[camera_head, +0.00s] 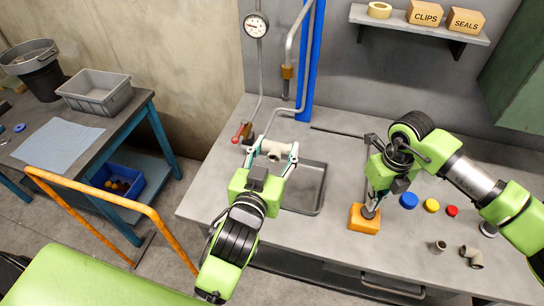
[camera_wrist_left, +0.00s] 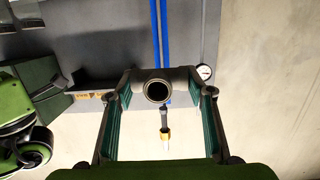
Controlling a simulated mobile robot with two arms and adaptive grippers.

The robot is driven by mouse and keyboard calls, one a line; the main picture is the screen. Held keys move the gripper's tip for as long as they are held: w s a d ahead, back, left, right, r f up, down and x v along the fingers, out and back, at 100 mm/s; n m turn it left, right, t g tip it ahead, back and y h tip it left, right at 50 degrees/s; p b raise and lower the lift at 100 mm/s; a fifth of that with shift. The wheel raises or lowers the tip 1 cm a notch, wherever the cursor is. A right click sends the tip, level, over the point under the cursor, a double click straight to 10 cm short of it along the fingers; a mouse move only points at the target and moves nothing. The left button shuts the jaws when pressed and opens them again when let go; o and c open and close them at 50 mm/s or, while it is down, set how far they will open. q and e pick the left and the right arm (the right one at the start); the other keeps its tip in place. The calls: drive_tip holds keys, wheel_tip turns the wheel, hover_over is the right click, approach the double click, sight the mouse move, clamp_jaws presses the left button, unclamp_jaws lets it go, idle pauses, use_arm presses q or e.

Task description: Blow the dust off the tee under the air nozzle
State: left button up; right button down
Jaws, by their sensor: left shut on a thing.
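The tee (camera_head: 273,150) is a beige pipe fitting held between the fingertips of my left gripper (camera_head: 275,154), above the sink's back left. In the left wrist view the tee (camera_wrist_left: 157,89) shows a round open end towards the camera, between the fingers of the left gripper (camera_wrist_left: 157,84). The air nozzle (camera_head: 287,72), with a brass collar, hangs from a bent grey pipe, higher in the picture than the tee. The nozzle (camera_wrist_left: 164,134) also shows apart from the tee in the wrist view. My right gripper (camera_head: 371,208) is down at an orange block (camera_head: 363,222); its fingers are unclear.
A red-handled valve (camera_head: 239,132) and a pressure gauge (camera_head: 256,25) are left of the blue post (camera_head: 309,65). The sink (camera_head: 312,190) is below. Blue, yellow and red caps and two fittings (camera_head: 471,256) lie right on the counter. Boxes stand on the shelf (camera_head: 420,24).

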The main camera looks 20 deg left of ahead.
use_arm(q)
drive_tip(key=w, duration=0.8)
drive_tip(key=shift+r, duration=0.1)
use_arm(e)
drive_tip(key=shift+s+f, duration=0.1)
drive_tip(key=shift+f, duration=1.3)
idle(2.3)
drive_tip(key=shift+r, duration=0.1)
idle(1.3)
drive_tip(key=shift+r, duration=3.5)
use_arm(q)
drive_tip(key=shift+s+p, duration=0.55)
drive_tip(key=shift+s, duration=1.8)
use_arm(e)
drive_tip(key=shift+r, duration=0.55)
use_arm(q)
drive_tip(key=shift+s, duration=2.7)
use_arm(e)
drive_tip(key=shift+r, duration=0.3)
